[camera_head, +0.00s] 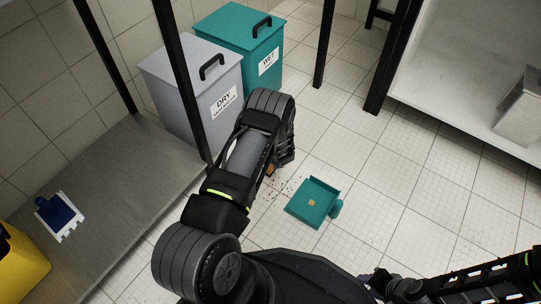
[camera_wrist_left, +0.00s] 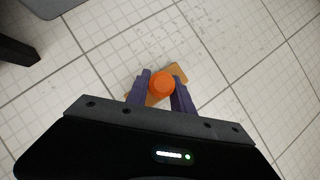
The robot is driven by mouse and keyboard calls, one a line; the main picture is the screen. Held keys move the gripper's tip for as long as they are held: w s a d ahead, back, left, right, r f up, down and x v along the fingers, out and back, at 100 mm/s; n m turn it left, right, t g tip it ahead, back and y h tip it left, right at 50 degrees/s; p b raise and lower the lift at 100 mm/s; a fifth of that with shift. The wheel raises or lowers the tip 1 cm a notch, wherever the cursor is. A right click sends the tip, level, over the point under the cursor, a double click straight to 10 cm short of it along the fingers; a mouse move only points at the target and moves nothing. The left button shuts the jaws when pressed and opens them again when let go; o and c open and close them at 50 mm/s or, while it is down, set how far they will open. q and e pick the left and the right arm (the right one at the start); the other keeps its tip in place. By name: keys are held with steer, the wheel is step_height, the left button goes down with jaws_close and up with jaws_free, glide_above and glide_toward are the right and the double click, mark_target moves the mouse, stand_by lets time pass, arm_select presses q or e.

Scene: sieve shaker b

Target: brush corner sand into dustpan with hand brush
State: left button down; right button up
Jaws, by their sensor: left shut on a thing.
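The teal dustpan (camera_head: 322,192) lies on the tiled floor with a small tan patch inside it. Dark sand specks (camera_head: 284,187) are scattered on the floor left of the dustpan; specks also show in the left wrist view (camera_wrist_left: 170,35). My left gripper (camera_wrist_left: 161,80) is shut on the orange handle of the hand brush (camera_wrist_left: 163,84), seen from its end, with the tan brush head below near the floor. In the head view my left arm mostly hides the brush (camera_head: 271,170). My right gripper (camera_head: 372,279) is at the bottom edge, its jaw opening unclear.
A grey DRY bin (camera_head: 190,75) and a teal WET bin (camera_head: 240,45) stand behind my left arm. A steel bench (camera_head: 120,215) at left holds a blue-and-white brush (camera_head: 58,216) and a yellow container (camera_head: 20,268). A shelf (camera_head: 440,80) is at right. Floor right of the dustpan is clear.

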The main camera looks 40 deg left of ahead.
arm_select(q)
steer(key=shift+d, duration=2.35)
steer(key=shift+w+d+b, duration=0.1)
steer(key=shift+d+b, duration=0.25)
steer(key=shift+d, duration=2.65)
step_height(320, 180, up, 3)
steer(key=shift+f+p, duration=0.1)
steer(key=shift+p, duration=0.9)
